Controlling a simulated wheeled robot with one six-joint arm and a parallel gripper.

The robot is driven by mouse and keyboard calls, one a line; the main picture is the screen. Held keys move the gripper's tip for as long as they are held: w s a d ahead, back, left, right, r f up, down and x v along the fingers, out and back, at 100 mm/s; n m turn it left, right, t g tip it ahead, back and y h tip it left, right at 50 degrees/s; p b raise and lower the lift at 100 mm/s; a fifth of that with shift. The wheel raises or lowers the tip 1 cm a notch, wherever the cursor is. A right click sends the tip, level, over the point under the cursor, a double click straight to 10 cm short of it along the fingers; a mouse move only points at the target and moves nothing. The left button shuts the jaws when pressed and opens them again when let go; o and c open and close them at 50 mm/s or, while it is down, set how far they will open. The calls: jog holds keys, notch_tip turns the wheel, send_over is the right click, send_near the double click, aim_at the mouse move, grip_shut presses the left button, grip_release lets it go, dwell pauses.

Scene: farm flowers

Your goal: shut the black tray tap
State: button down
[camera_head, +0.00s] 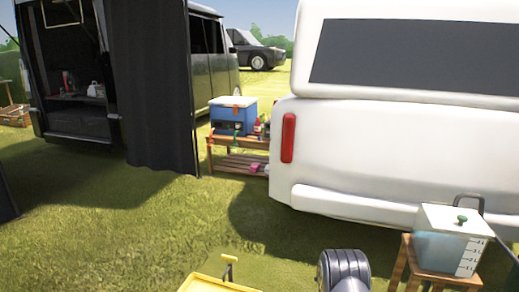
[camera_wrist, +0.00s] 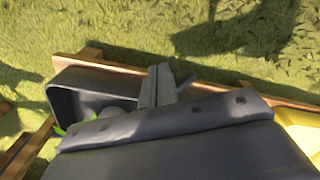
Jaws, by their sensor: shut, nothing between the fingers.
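My gripper (camera_wrist: 160,80) is shut, with its two fingers side by side and no thing seen between them. A black tray (camera_wrist: 68,88) with raised walls lies left of the fingers in the wrist view, on a wooden frame. Something grey and bits of green show inside it. Its near side is hidden by my gripper's body. A small dark piece (camera_wrist: 187,80) shows just right of the fingertips; I cannot tell whether it is the tap or whether the fingers touch it. The black tray is not visible in the head view.
A wooden rail (camera_wrist: 225,88) runs behind the fingers, with grass beyond. A yellow thing (camera_wrist: 300,130) is at the right. In the head view, a clear water tank (camera_head: 452,240) stands on a wooden stool (camera_head: 408,272), right of a yellow tray (camera_head: 205,284). A white vehicle (camera_head: 390,150) is behind.

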jog(key=shift+s+a+b, duration=0.15)
jog(key=shift+a+b, duration=0.2)
jog(key=shift+b, duration=0.1)
jog(key=shift+s+a+f+b, duration=0.1)
jog(key=shift+s+a+b, duration=0.05)
jog(key=shift+a+b, duration=0.6)
jog(key=shift+a, duration=0.2)
jog(key=shift+s, duration=0.1)
notch_tip(320, 180, up, 6)
jog(key=p, duration=0.3)
jog(key=shift+s, duration=0.25)
dwell(0.3)
jog(key=shift+a, duration=0.1)
